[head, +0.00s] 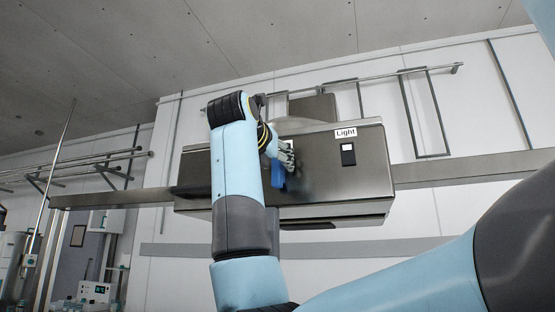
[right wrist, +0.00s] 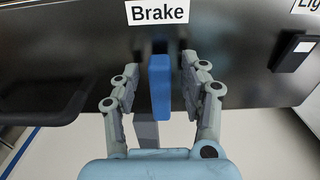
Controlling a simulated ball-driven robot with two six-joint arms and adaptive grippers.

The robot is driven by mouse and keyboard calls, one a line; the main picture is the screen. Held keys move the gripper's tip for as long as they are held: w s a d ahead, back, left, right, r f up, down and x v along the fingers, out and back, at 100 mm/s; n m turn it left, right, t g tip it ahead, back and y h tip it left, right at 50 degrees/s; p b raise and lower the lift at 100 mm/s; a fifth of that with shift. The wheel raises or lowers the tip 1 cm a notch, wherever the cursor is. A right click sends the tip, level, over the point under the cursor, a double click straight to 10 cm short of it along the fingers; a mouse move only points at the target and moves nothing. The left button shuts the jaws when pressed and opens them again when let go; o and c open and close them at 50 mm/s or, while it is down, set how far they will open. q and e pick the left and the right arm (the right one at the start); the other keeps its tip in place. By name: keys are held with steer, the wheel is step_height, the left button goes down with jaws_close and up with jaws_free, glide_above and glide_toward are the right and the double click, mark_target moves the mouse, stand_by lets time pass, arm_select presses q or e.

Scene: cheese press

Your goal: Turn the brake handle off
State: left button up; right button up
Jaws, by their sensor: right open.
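The blue brake handle (right wrist: 160,88) hangs down from the dark metal control box, just below the white "Brake" label (right wrist: 157,12) in the right wrist view. In the head view the handle (head: 278,178) shows below my gripper, partly hidden by my arm. My right gripper (right wrist: 159,75) is open, with one finger on each side of the handle. A gap shows between the handle and each finger. In the head view the right gripper (head: 282,154) is at the front of the box. My left gripper is not in view.
The control box (head: 330,185) also carries a "Light" switch (head: 348,154) to the right of the handle. A metal rail (head: 440,174) runs along the wall beside the box. Bar racks (head: 425,112) are on the wall behind. The space below the box looks clear.

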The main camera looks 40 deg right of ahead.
steer(key=shift+w+d, duration=0.25)
steer(key=shift+d, duration=0.25)
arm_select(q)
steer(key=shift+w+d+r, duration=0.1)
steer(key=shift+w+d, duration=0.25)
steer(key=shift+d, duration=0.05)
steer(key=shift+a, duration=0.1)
arm_select(e)
steer(key=shift+c, duration=1.3)
jaws_close()
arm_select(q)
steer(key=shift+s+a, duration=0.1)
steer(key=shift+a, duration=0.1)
